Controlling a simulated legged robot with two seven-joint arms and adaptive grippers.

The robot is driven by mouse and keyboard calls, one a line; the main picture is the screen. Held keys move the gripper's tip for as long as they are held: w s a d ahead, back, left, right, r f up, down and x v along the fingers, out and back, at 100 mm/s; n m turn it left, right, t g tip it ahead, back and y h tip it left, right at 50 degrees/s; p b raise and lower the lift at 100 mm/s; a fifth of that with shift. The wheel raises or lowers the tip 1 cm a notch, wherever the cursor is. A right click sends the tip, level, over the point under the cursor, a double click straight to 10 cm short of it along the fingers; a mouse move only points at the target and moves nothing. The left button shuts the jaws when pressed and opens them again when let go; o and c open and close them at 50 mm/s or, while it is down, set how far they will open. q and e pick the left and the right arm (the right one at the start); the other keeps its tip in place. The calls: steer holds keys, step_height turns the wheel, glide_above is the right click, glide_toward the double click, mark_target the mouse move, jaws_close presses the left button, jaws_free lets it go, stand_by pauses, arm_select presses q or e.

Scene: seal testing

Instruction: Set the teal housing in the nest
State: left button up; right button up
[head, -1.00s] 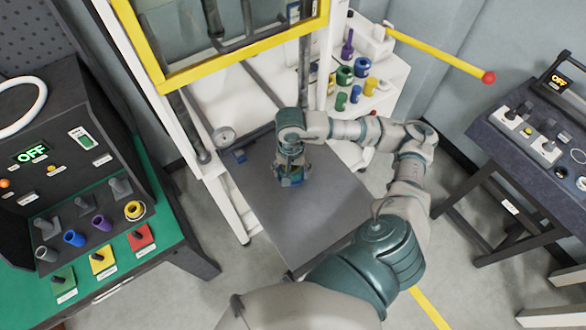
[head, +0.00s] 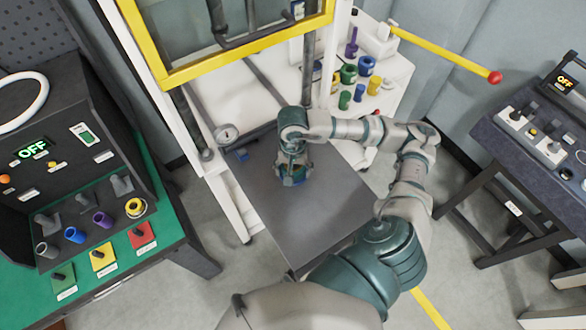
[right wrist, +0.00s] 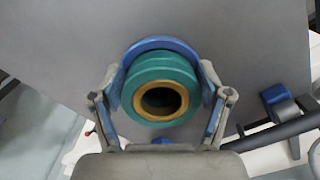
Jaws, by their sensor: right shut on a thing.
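My right gripper (head: 292,176) points down over the grey plate (head: 325,215) of the white-framed press. In the right wrist view its two blue-padded fingers (right wrist: 161,78) are shut on the sides of the teal housing (right wrist: 155,68). The housing is a round teal ring with a gold-yellow ring and a dark bore in its middle. A blue ring (right wrist: 158,44) shows just beyond the housing, against the plate, and looks like the nest. The housing hides most of it, so I cannot tell whether the two touch. My left gripper is not in view.
A yellow guard frame (head: 240,50) stands above the plate's far side. A dial gauge (head: 226,133) and a blue block (head: 241,155) are at its left edge. A white shelf (head: 392,75) holds coloured parts. Consoles stand left and right. The plate's near part is clear.

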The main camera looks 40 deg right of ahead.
steer(key=shift+f, duration=0.15)
stand_by(0.4)
steer(key=o, duration=1.2)
steer(key=shift+o, duration=1.3)
steer(key=shift+r+p, duration=0.4)
steer(key=shift+r, duration=1.15)
step_height(320, 180, up, 5)
steer(key=p, duration=0.2)
steer(key=shift+r+p, duration=0.1)
steer(key=shift+p, duration=0.25)
